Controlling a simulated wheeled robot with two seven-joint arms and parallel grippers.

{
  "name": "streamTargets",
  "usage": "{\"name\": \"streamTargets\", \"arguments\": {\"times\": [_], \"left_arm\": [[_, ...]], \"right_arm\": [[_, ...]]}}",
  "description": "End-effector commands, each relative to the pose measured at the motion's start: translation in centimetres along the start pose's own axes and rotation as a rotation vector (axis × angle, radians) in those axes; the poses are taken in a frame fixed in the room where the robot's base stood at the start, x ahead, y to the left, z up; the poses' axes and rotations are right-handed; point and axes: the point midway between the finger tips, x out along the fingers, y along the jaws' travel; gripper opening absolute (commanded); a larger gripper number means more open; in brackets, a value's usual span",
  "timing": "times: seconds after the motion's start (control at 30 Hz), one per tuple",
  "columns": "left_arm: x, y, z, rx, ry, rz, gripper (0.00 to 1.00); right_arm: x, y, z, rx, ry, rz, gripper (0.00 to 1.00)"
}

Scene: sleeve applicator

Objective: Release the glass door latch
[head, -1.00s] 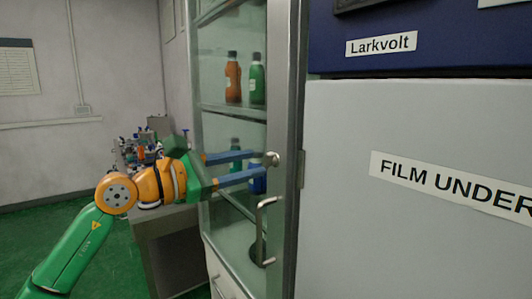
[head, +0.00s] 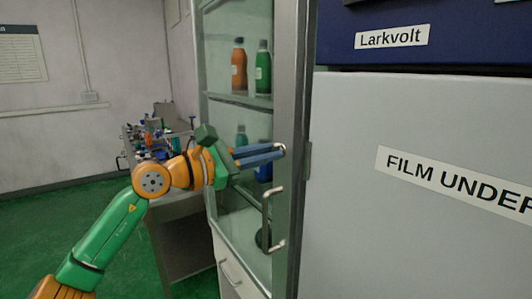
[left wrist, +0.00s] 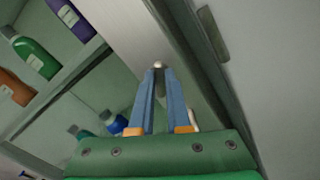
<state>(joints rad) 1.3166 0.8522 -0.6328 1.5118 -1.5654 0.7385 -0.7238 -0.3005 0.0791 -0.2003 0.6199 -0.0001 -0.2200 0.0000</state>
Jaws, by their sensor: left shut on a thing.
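The glass door (head: 225,125) of the cabinet has a metal frame on its right side. The latch is a small round metal knob (left wrist: 158,66) on that frame, above the bar handle (head: 268,220). My left gripper (head: 281,149) comes in from the left with its blue fingers close together at the knob. In the left wrist view its fingertips (left wrist: 159,72) are shut on the knob, which shows a little between and beyond them. My right gripper is not in view.
Orange (head: 239,66) and green (head: 263,68) bottles stand on a shelf behind the glass. A large white cabinet (head: 400,240) with a dark blue top stands close on the right. A cluttered bench (head: 165,150) is behind my left arm. Green floor lies open at lower left.

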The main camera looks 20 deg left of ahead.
Motion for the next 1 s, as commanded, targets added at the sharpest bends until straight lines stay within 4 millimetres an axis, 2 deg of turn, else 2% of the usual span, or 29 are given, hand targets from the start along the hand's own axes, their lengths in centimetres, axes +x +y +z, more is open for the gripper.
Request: {"name": "streamTargets", "arguments": {"times": [0.6,1.0], "left_arm": [[0.0,0.2,0.1,-0.386,-0.003,0.001,0.0],[0.0,0.3,0.2,-0.519,-0.006,0.002,0.0]], "right_arm": [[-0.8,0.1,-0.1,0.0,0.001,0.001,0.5],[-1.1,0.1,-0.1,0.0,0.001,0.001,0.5]]}}
